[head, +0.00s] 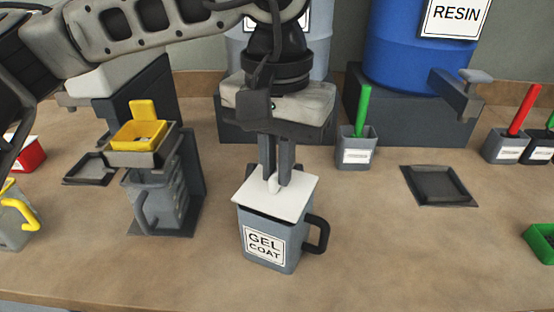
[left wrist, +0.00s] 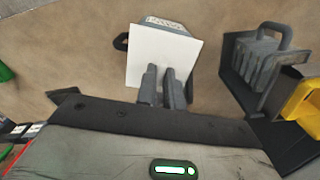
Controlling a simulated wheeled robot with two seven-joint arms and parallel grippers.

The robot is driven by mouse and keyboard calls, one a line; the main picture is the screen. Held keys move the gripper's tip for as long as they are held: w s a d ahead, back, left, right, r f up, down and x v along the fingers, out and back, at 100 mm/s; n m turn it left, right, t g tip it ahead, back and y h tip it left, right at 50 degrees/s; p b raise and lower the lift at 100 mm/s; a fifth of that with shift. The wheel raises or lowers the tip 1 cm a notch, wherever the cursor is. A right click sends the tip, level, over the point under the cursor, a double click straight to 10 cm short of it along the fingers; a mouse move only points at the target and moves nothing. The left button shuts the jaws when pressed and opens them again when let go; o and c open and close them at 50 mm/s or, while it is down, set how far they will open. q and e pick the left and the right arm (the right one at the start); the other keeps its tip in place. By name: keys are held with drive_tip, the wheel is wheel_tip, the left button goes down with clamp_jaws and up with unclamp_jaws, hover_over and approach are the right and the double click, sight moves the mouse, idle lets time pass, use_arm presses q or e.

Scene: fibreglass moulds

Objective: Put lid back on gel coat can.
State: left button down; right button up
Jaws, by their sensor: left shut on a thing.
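The gel coat can (head: 288,250) is a grey square can with a black handle on its right and a "GEL COAT" label. It stands upright near the front of the bench. The white square lid (head: 300,197) is over its top, with a dark strip under its front edge; I cannot tell whether it is touching or just above the rim. My left gripper (head: 277,183) points down and is shut on the lid's small white knob. In the left wrist view the lid (left wrist: 158,48) hides most of the can top. My right gripper is not in view.
Left of the can, a scale-like stand (head: 180,150) holds a yellow tub (head: 138,135). Behind right is a grey holder (head: 356,150) with a green handle. A dark flat tray (head: 438,186) lies right. The blue resin drum (head: 405,50) stands behind. Bench front is clear.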

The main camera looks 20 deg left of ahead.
use_arm(q)
drive_tip(key=shift+f+b, duration=0.2)
drive_tip(key=shift+b, duration=0.3)
idle(0.8)
drive_tip(key=c, duration=1)
unclamp_jaws()
drive_tip(key=shift+o, duration=0.2)
drive_tip(key=shift+r, duration=0.1)
drive_tip(key=shift+r+p, duration=2.4)
drive_tip(key=shift+r, duration=1.05)
clamp_jaws()
